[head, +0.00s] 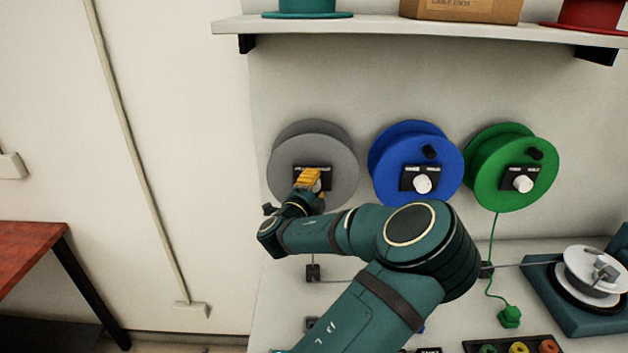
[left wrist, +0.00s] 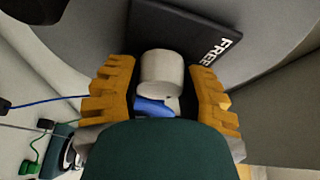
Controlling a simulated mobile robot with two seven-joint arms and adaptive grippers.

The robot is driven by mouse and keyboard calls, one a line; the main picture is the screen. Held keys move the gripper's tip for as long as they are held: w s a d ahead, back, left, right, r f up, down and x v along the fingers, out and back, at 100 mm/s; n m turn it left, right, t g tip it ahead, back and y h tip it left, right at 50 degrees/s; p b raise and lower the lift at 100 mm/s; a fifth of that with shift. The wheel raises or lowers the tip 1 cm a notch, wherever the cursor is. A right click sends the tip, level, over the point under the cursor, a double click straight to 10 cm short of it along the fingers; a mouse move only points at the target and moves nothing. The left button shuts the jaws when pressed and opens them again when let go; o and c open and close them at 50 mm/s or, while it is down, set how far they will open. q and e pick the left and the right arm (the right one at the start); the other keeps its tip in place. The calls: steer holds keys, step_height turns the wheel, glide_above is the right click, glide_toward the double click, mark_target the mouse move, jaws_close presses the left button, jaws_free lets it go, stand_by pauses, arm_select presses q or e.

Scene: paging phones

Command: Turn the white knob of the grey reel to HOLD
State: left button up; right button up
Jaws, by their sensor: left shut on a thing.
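The grey reel (head: 312,145) hangs on the wall, leftmost of three reels. Its black label plate (head: 325,171) is partly hidden behind my left gripper (head: 308,180). In the left wrist view the white knob (left wrist: 162,70) sits between the two yellow fingers of my left gripper (left wrist: 160,82), which is shut on it. The word FREE shows on the black plate (left wrist: 185,30) beside the knob in that view. The HOLD mark and the knob's pointer cannot be made out. My right gripper is not in view.
A blue reel (head: 390,165) and a green reel (head: 485,170), each with a white knob, hang to the right. A shelf (head: 400,26) runs above. A red-topped table (head: 30,250) stands at the left. A turntable-like device (head: 580,300) sits lower right.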

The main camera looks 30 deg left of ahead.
arm_select(q)
steer(key=shift+r+m+p, duration=0.15)
steer(key=shift+m+p, duration=0.2)
steer(key=shift+m, duration=0.45)
steer(key=shift+g, duration=0.3)
steer(key=o, duration=1.2)
steer(key=shift+w, duration=0.1)
steer(key=s+d, duration=0.2)
steer(key=s, duration=1)
